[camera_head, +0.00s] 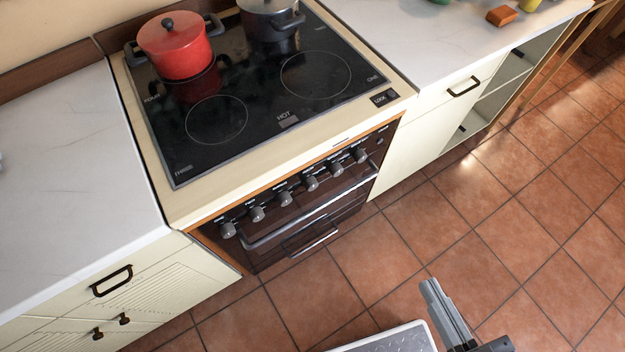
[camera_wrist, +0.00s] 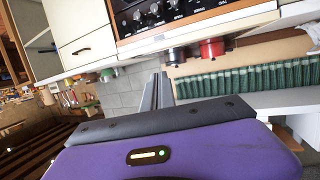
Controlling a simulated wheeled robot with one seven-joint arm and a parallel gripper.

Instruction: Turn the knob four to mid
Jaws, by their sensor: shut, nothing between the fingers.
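The stove front has a row of several dark grey round knobs (camera_head: 311,184), each with a small label above it. The labels are too small to read surely, so I cannot tell which knob is four or how each is turned. In the wrist view some knobs (camera_wrist: 154,8) show at the top edge, with the picture looking upside down. My gripper (camera_head: 430,287) is shut and empty, over the tiled floor to the lower right of the stove, well apart from the knobs. Its closed fingers also show in the wrist view (camera_wrist: 158,88).
A red pot (camera_head: 176,46) and a grey pot (camera_head: 270,18) stand at the back of the black cooktop (camera_head: 245,85). An oven handle bar (camera_head: 310,215) runs below the knobs. White counters (camera_head: 60,200) flank the stove. The tiled floor (camera_head: 480,200) before it is clear.

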